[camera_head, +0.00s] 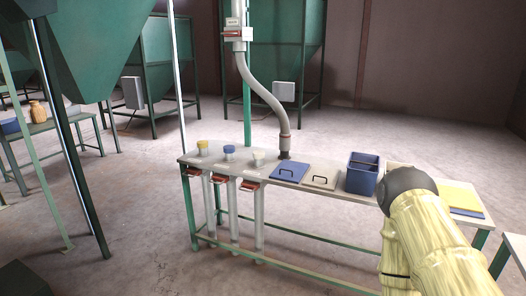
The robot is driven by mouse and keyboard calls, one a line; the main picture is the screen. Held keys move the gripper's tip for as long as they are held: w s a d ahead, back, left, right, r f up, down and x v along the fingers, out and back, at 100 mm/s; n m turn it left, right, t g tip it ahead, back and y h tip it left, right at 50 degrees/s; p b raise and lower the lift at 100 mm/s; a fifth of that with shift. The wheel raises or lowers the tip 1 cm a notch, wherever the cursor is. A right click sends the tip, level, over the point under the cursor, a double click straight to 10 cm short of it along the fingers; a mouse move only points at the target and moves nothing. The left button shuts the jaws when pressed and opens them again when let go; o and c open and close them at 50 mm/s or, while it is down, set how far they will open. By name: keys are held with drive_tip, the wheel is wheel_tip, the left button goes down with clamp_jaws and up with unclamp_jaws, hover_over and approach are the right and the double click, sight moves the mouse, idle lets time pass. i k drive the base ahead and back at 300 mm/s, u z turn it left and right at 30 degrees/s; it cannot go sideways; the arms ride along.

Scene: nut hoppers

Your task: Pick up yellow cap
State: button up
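The yellow cap (203,144) is small in the picture. It sits at the left end of the long table (330,190), on top of a pale, short, cup-like piece. A similar blue cap (229,149) and a whitish cap (258,153) stand in a row to its right. My arm, in a yellow cover with a dark rounded joint, fills the lower right, far from the yellow cap. My gripper's fingers do not show.
Right of the caps, a grey hose (262,92) comes down to the table. Then come a blue lid (290,171), a beige lid (321,176) and a blue divided bin (362,174). Clear tubes with red slides hang below the caps. The floor in front is open.

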sight(203, 144)
drive_tip(key=u, duration=0.3)
drive_tip(key=i, duration=1.8)
drive_tip(key=u, duration=0.6)
drive_tip(key=i, duration=1.2)
drive_tip(key=u, duration=0.2)
